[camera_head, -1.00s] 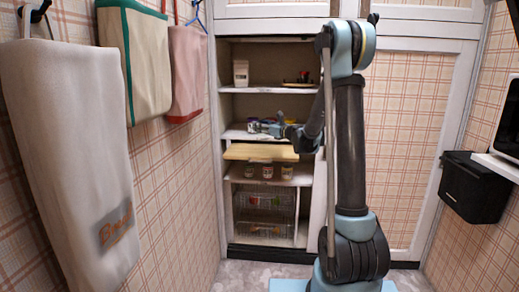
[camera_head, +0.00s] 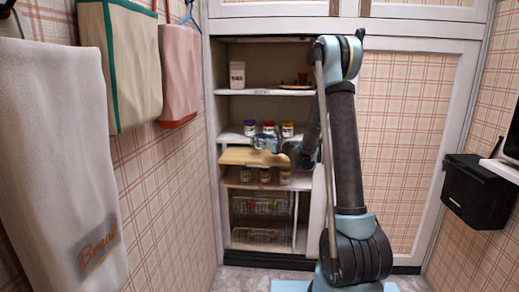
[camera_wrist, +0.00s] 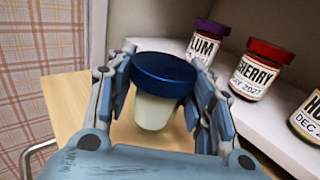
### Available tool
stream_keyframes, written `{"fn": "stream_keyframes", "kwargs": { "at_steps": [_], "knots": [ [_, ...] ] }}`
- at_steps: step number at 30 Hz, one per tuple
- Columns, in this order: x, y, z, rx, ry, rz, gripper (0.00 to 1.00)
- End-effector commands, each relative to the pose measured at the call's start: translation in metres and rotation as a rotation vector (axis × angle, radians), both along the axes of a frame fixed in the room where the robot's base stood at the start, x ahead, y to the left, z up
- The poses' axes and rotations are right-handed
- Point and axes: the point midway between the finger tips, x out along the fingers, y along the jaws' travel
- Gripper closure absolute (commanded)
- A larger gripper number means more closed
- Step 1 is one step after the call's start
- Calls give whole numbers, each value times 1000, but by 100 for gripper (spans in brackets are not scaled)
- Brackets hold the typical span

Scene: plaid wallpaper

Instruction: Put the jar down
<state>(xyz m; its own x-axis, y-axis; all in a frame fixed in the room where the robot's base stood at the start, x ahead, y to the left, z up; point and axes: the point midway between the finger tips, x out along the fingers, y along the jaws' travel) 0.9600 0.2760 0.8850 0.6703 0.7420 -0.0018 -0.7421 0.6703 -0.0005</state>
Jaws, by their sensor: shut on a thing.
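My gripper (camera_wrist: 162,84) is shut on a jar with a dark blue lid (camera_wrist: 163,68) and a pale body (camera_wrist: 153,112). The jar looks nearly upright between the fingers in the wrist view. Below it is a pale wooden board (camera_wrist: 62,101), and I cannot tell whether the jar touches it. In the head view my gripper (camera_head: 264,143) is just above the board (camera_head: 240,156), which juts out from the shelving. The held jar is too small or hidden to make out there.
Jars with purple (camera_wrist: 209,28), red (camera_wrist: 270,52) and yellowish (camera_wrist: 311,104) lids stand on the white shelf right of my gripper. Several jars (camera_head: 265,175) stand below the board, with wire baskets (camera_head: 262,206) lower down. Towels (camera_head: 55,150) hang on the left wall.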

Motion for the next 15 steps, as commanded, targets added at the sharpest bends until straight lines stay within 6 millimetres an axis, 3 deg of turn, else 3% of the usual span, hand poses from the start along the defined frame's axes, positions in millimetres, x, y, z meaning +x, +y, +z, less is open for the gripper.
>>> {"fn": "stream_keyframes", "kwargs": {
  "at_steps": [7,15],
  "knots": [
    [0,0,-29,0,0,0,83],
    [-1,0,-33,0,0,0,83]
  ]
}}
